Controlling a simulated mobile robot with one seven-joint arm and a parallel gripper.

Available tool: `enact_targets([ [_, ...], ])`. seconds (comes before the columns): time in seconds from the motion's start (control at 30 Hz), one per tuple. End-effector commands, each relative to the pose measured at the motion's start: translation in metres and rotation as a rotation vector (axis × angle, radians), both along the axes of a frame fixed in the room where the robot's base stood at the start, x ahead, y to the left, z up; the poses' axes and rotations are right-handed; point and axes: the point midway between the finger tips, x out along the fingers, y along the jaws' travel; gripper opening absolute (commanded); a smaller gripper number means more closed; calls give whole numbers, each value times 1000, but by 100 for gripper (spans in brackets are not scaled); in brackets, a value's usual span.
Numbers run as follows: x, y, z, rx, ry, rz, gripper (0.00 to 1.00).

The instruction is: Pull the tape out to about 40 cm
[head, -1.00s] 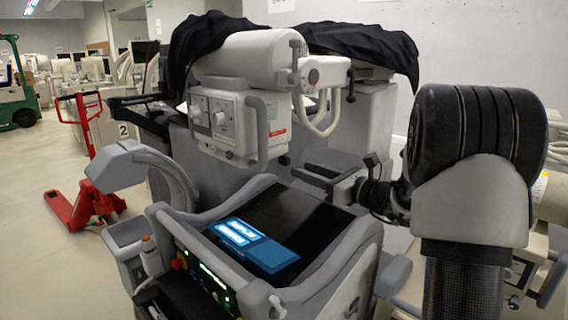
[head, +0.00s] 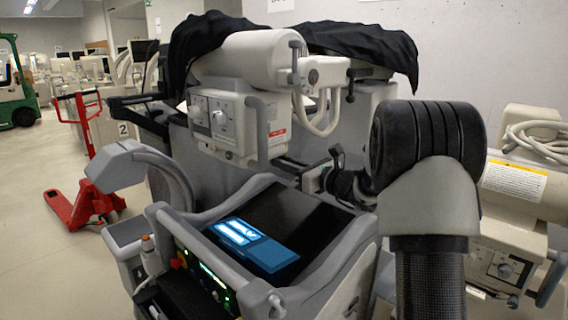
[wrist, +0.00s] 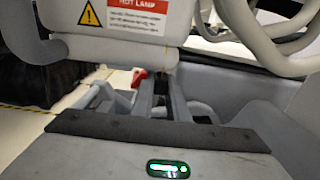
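I cannot make out a pulled-out tape or its end in either view. The white lamp housing (head: 224,122) with knobs hangs under the large white tube of the covered cart; its "HOT LAMP" label (wrist: 137,14) shows close up in the wrist view. My gripper (wrist: 161,80) points below the housing's lower edge. Its two grey fingers stand a little apart, with nothing clearly held between them. In the head view my gripper (head: 310,180) is low at the housing's right, partly hidden by the cart and my wrist.
A console with a lit screen (head: 250,246) and grey rails lies below my arm. Looped white cables (wrist: 270,35) hang close at the right in the wrist view. Another machine (head: 500,255) stands at the right. A red pallet truck (head: 85,205) stands on open floor at the left.

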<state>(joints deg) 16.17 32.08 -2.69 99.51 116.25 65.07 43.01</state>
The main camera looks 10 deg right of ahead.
Motion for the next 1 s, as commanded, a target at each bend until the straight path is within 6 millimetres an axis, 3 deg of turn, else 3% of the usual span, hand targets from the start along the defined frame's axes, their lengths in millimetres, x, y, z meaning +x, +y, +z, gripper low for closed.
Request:
enact_targets([
  [0.33, 0, 0, -9, 0, 1, 0, 0],
  [0.8, -1, -1, -135, 0, 7, 0, 0],
  [1.0, -1, 0, -154, -2, 6, 1, 0],
])
